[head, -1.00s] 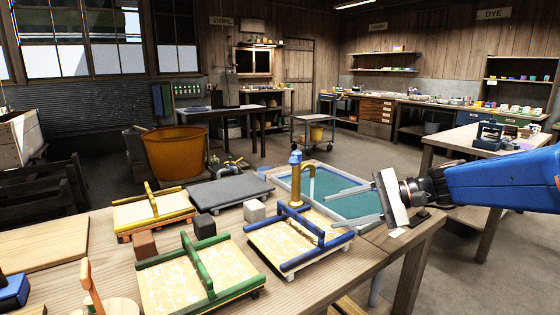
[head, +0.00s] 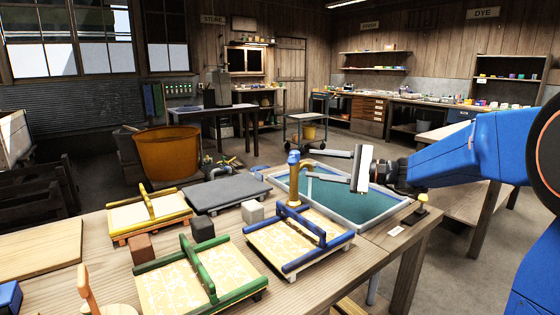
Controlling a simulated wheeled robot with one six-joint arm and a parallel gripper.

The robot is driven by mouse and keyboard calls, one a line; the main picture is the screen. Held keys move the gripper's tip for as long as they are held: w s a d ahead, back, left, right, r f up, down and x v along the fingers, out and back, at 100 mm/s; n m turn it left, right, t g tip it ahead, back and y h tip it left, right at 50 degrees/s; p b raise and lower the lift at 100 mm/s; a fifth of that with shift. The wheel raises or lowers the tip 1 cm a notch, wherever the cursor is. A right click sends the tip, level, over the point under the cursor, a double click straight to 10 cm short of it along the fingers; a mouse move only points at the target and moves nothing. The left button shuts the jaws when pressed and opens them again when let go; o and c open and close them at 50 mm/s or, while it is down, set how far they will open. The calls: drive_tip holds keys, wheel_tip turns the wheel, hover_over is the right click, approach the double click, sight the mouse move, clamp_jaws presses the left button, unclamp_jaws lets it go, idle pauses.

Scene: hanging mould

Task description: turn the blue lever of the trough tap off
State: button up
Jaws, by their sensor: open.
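The brass trough tap (head: 294,190) stands upright at the left edge of the trough (head: 352,222), which holds teal liquid. Its blue lever (head: 293,157) is a small cap-like piece on top of the tap; its exact angle is too small to tell. My gripper (head: 314,162) comes in from the right, above the trough, with its two fingers pointing left towards the tap. The fingers are apart with nothing seen between them. The fingertips are close to the right of the lever and upper spout; I cannot tell whether they touch. The fingers partly hide the spout.
The blue-handled mould (head: 298,240) lies on the table in front of the tap, beside the green-handled mould (head: 200,275). A grey slab (head: 228,193) and grey block (head: 252,212) are left of the tap. A black-and-yellow item (head: 416,212) stands at the right table corner.

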sight(293, 158)
drive_tip(key=x, duration=1.1)
drive_tip(key=shift+a, duration=0.4)
drive_tip(key=shift+w, duration=0.1)
clamp_jaws()
